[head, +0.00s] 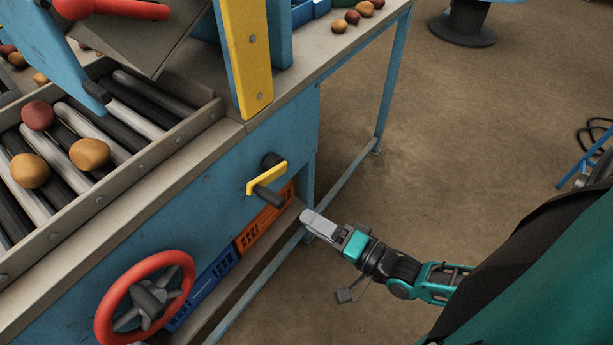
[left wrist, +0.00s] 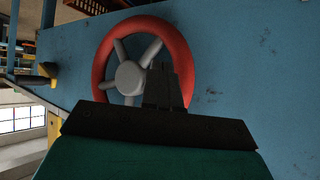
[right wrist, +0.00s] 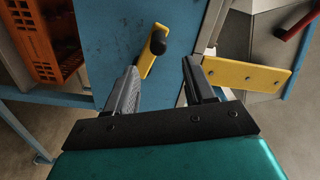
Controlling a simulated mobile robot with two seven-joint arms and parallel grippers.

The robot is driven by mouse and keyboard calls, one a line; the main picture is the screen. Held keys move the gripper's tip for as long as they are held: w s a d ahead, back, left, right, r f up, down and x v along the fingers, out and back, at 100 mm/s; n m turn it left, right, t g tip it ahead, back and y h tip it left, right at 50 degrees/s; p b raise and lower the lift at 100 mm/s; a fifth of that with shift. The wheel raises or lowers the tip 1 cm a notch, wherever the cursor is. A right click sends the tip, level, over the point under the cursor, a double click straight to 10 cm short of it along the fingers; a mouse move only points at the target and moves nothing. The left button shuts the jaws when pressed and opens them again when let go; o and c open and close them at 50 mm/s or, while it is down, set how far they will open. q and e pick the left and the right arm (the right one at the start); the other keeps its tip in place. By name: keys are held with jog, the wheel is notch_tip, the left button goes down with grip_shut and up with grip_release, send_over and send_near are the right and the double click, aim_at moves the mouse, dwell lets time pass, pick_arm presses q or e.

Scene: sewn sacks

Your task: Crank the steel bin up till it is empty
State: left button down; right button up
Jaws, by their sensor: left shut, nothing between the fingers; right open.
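The crank (head: 268,178), with a yellow arm and black grip, sticks out of the blue side panel; it also shows in the right wrist view (right wrist: 149,58). My right gripper (head: 306,216) is open and empty, to the right of the crank and apart from it. In the right wrist view its fingers (right wrist: 160,82) are spread, with the crank beyond them. What looks like the grey steel bin (head: 150,42) is at the top left, cut off; its inside is hidden. My left gripper (left wrist: 162,78) is shut and empty before the red handwheel (left wrist: 178,45), outside the head view.
The handwheel (head: 103,305) sits low on the panel. Several red and yellow round pieces lie on the roller bed (head: 120,155). Blue (head: 210,285) and orange (head: 262,217) crates stand under the panel. A yellow post (head: 246,60) rises above the crank.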

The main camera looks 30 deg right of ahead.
jog(key=n, duration=0.1)
pick_arm(q)
jog(key=shift+h, duration=0.4)
jog(key=shift+w+d+f+b, duration=0.35)
jog(key=shift+f+b, duration=0.3)
jog(key=shift+b, duration=0.55)
jog(key=shift+w+d+f+b, duration=0.1)
jog(key=shift+d+f+b, duration=0.3)
jog(key=shift+f+b, duration=0.55)
jog(key=shift+w+d+f+b, duration=0.25)
jog(key=shift+d+f+b, duration=0.15)
jog(key=shift+b, duration=1)
pick_arm(e)
jog(key=n, duration=1.5)
send_near(256, 188)
jog(key=shift+f+x, duration=0.2)
jog(key=shift+x, duration=1.5)
jog(key=shift+f+x, duration=0.25)
jog(key=shift+x, duration=1.4)
jog(key=shift+d, duration=0.15)
jog(key=shift+c, duration=0.3)
grip_shut()
